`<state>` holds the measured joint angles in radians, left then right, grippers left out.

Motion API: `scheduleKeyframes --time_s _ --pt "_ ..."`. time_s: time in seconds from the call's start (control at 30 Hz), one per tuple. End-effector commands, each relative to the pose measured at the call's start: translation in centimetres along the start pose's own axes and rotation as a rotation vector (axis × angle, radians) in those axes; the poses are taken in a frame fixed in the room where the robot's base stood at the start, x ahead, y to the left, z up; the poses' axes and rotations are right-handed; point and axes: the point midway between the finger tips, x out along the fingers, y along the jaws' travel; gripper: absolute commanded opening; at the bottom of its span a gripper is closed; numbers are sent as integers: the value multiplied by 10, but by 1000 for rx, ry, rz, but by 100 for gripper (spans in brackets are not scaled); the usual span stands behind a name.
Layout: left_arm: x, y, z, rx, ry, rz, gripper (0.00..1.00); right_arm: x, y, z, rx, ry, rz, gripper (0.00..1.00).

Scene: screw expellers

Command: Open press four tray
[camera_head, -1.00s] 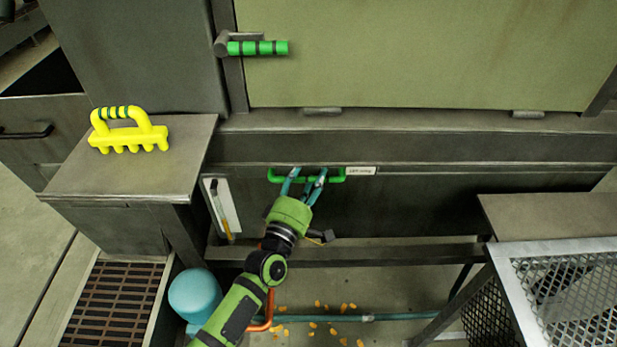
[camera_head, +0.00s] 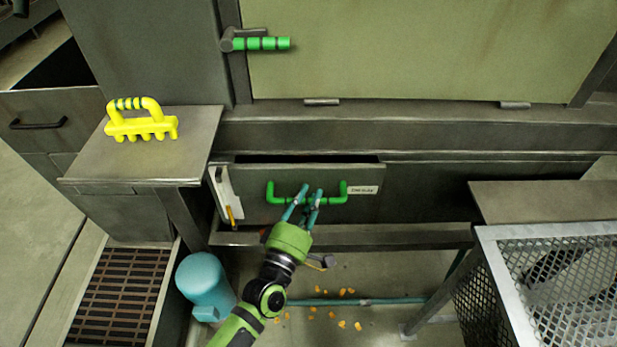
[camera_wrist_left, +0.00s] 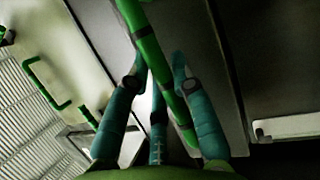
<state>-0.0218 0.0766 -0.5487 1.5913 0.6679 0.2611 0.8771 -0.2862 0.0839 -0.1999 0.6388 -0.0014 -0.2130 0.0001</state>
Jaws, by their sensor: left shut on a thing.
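The press tray (camera_head: 315,176) is a dark grey drawer front with a small white label at its right. It stands partly out from the press, with a dark gap along its top edge. Its green handle (camera_head: 329,199) runs across the front. My left gripper (camera_head: 305,198) is shut on the handle near its middle. In the left wrist view the teal fingers (camera_wrist_left: 159,85) lie on both sides of the green bar (camera_wrist_left: 165,75). The right gripper is not in view.
A side table (camera_head: 88,165) at the left bears a yellow rake-like tool (camera_head: 140,124). A mesh bin (camera_head: 500,235) stands at the right. A teal motor-like cylinder (camera_head: 203,283) and a pipe (camera_head: 370,301) with scattered orange bits lie below. The green-handled door (camera_head: 420,50) above is shut.

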Motion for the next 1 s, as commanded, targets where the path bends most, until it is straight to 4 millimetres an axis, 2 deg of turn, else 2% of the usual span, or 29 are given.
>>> scheduleKeyframes --time_s 0.1,0.23,0.33,0.5,0.67,1.0 --pt "-32 8 13 2 -5 -9 0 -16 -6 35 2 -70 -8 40" --pt "-65 15 27 3 -5 -7 0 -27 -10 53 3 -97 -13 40" --pt "-87 19 37 4 -5 -5 0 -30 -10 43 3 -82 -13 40" --pt "-114 24 48 2 -4 -4 0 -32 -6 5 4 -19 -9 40" --pt "-128 26 54 4 -4 -2 0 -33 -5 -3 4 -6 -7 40" --pt "-132 27 55 4 -3 -1 0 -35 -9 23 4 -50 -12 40"
